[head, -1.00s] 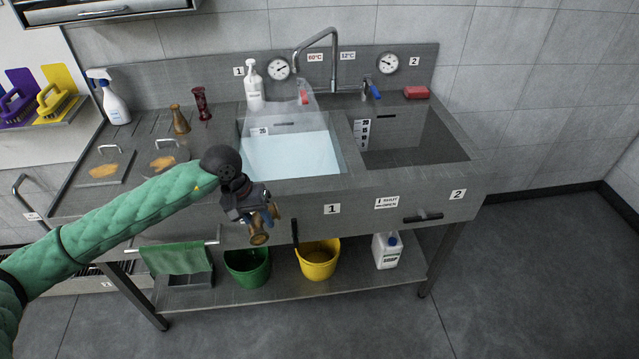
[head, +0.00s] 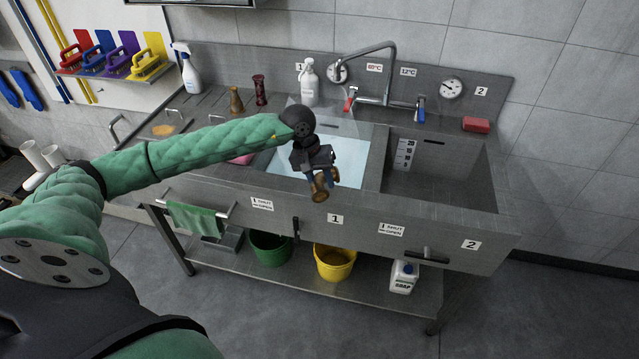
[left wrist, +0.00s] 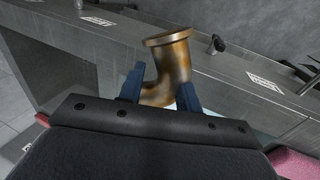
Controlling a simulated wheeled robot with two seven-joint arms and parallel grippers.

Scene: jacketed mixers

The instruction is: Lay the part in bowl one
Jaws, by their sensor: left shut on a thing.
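A brass pipe elbow (head: 319,192) is the part. My left gripper (head: 320,177) is shut on it at the front edge of bowl one. In the left wrist view the brass elbow (left wrist: 167,65) stands between the two blue fingers (left wrist: 160,90), its flanged end pointing away from the gripper. Bowl one (head: 343,129) is the left basin and holds pale blue water. The arm and gripper hide part of it. From the head view I cannot tell the part's exact height over the rim. My right gripper is not in view.
Bowl two (head: 440,184) on the right looks empty. A tap (head: 389,75) stands behind the bowls. A clear sheet (head: 297,115) rises at bowl one's left. A white pump bottle (head: 309,85), a red sponge (head: 476,124) and a pink item (head: 241,160) are on the counter.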

